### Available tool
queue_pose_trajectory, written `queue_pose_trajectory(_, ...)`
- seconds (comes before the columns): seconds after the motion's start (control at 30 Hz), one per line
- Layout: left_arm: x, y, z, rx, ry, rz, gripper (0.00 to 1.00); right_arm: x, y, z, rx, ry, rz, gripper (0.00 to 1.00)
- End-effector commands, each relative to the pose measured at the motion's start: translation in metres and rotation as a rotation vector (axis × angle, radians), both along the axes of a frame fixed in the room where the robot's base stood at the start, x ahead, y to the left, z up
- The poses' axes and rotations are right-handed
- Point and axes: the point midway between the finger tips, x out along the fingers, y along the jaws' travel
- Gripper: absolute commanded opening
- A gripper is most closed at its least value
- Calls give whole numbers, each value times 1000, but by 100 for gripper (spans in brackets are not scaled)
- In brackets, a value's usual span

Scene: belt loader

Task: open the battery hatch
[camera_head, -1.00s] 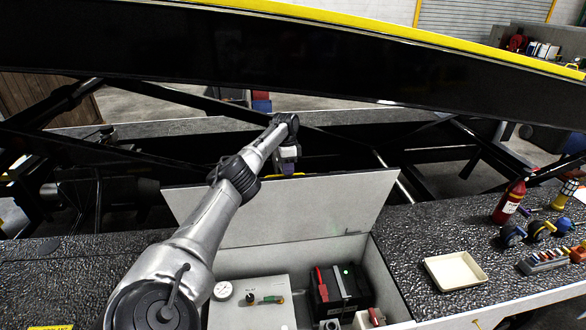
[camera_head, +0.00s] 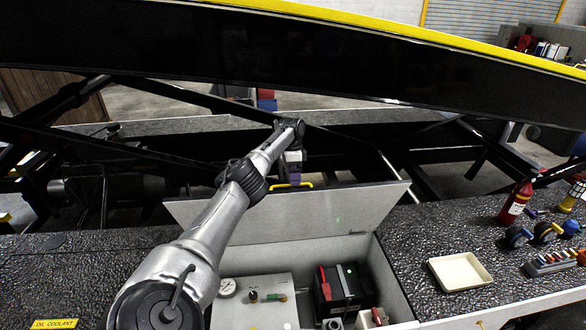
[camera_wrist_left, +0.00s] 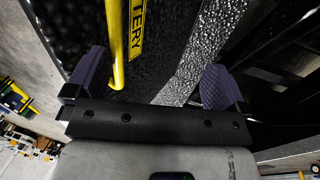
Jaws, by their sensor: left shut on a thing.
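The battery hatch lid (camera_head: 290,213) stands raised at the back of its compartment, pale inner face towards me. Its yellow handle (camera_head: 308,185) shows just over the lid's upper edge. In the left wrist view the yellow handle (camera_wrist_left: 117,45) lies between the purple fingers, nearer the left one, beside a "BATTERY" label (camera_wrist_left: 137,30). Part of the handle is hidden by the gripper. My right gripper is not in view.
The open compartment holds a black battery (camera_head: 340,288) and a pale panel with a gauge (camera_head: 227,287). A cream tray (camera_head: 460,272), a red extinguisher (camera_head: 515,203) and small parts stand on the dark deck to the right. The black conveyor beam (camera_head: 300,60) runs behind and above my gripper.

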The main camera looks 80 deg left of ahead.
Motion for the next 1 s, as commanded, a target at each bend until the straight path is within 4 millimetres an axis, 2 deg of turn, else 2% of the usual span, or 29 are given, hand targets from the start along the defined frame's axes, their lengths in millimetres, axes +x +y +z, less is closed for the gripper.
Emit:
queue_pose_trajectory(0.03,1,-1,-16,12,20,-7,81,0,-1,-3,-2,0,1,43)
queue_pose_trajectory(0.27,2,0,-7,11,16,-5,78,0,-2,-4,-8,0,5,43)
queue_pose_trajectory(0.33,2,1,0,12,14,-4,67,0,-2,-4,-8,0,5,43)
queue_pose_trajectory(0.37,3,1,4,12,13,-4,58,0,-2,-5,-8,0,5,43)
queue_pose_trajectory(0.4,3,2,9,11,11,-3,44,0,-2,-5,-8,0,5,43)
queue_pose_trajectory(0.43,2,2,14,10,10,-3,38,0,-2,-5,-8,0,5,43)
queue_pose_trajectory(0.7,3,5,43,6,0,0,38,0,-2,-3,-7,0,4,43)
queue_pose_trajectory(1.0,14,-11,55,8,1,-3,38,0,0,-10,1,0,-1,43)
